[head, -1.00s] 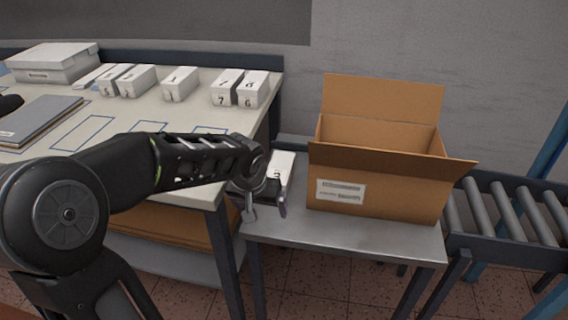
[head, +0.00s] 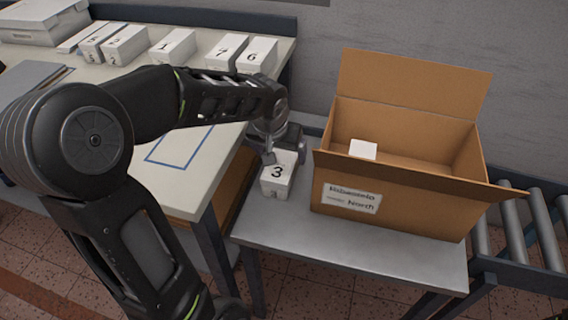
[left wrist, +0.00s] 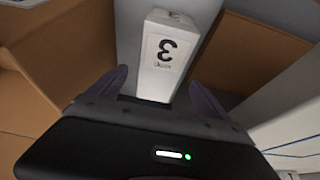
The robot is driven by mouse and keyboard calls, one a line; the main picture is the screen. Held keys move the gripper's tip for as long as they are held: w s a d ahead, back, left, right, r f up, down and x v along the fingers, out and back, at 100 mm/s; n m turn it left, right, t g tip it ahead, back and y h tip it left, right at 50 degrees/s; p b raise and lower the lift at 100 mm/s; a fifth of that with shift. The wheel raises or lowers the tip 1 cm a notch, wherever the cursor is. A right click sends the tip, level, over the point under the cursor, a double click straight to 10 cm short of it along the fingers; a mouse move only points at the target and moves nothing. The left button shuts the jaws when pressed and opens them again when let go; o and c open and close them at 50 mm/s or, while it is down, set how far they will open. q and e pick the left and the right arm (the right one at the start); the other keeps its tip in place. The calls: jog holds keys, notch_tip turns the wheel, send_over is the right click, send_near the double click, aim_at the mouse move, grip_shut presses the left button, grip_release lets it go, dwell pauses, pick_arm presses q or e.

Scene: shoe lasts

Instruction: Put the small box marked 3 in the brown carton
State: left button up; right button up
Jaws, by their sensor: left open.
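The small white box marked 3 (head: 278,178) stands on the grey side table, left of the brown carton (head: 420,208). My left gripper (head: 284,150) is at the upper, far end of this box, and its fingertips are partly hidden in the head view. In the left wrist view the box marked 3 (left wrist: 166,55) shows between the two spread fingers of the left gripper (left wrist: 158,88); I cannot tell whether they touch it. The carton is open, its flaps up or outward, with a white item (head: 363,149) inside. My right gripper is not in view.
The grey side table (head: 330,245) has bare room in front of the box and carton. Boxes marked 1 (head: 172,47), 7 (head: 226,54) and 6 (head: 257,57) stand on the pale worktable (head: 200,190) at left. A roller conveyor (head: 520,235) is at right.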

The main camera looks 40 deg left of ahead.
aim_at(284, 163)
pick_arm(q)
jog(key=shift+f, duration=0.1)
jog(key=shift+x, duration=1.2)
jog(key=b+x, duration=0.1)
jog(key=x, duration=0.4)
jog(key=shift+f, duration=0.2)
jog(key=shift+c, duration=0.2)
jog(key=shift+r, duration=0.1)
jog(key=c, duration=1.7)
notch_tip(284, 163, up, 10)
jog(key=shift+p, duration=0.8)
jog(key=shift+c, duration=0.2)
